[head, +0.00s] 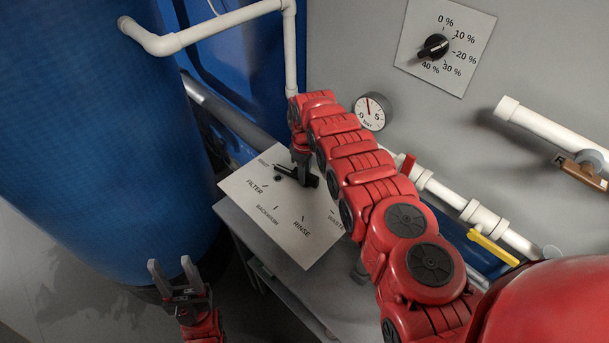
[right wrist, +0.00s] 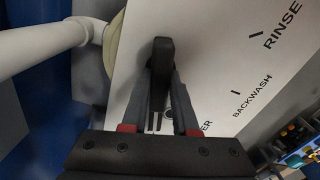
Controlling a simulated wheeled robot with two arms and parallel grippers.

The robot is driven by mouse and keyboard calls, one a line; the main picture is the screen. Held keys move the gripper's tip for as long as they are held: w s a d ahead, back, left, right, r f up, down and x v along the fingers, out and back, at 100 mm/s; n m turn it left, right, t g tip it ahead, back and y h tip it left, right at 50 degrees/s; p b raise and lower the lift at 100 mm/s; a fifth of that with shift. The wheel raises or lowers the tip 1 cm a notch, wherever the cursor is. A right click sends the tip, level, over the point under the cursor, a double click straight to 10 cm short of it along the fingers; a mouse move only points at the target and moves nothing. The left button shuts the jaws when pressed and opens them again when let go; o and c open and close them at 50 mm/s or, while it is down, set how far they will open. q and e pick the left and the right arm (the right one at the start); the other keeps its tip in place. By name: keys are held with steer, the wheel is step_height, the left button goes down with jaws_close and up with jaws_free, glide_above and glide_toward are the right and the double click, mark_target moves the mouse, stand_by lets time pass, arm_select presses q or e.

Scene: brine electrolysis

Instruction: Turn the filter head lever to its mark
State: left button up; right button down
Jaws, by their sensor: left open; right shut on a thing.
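The filter head is a pale plate (head: 290,232) with printed positions, FILTER, BACKWASH, RINSE and WASTE among them, each with a short tick. Its black lever (head: 312,181) lies near the plate's far edge, and part of it is hidden by my right gripper (head: 301,173). In the right wrist view the right gripper's fingers are shut on the lever (right wrist: 162,62), which stands up between the fingertips. I cannot tell exactly which tick the lever points at. My left gripper (head: 170,262) is open and empty, low at the left, apart from the plate.
A large blue tank (head: 100,120) stands at the left. White pipes (head: 205,32) run above the plate and along the grey wall. A gauge (head: 371,111), a percent dial (head: 433,46) and a yellow valve handle (head: 492,246) are at the right. My right arm crosses the middle.

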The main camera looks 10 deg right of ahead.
steer(key=shift+m, duration=0.6)
steer(key=c, duration=0.7)
jaws_free()
step_height(320, 180, up, 8)
steer(key=b, duration=0.3)
steer(key=shift+w+r+b, duration=0.1)
steer(key=shift+r+b, duration=0.15)
steer(key=shift+b, duration=0.1)
step_height(320, 180, up, 9)
steer(key=p, duration=0.3)
steer(key=shift+f+p, duration=0.1)
steer(key=shift+p, duration=0.3)
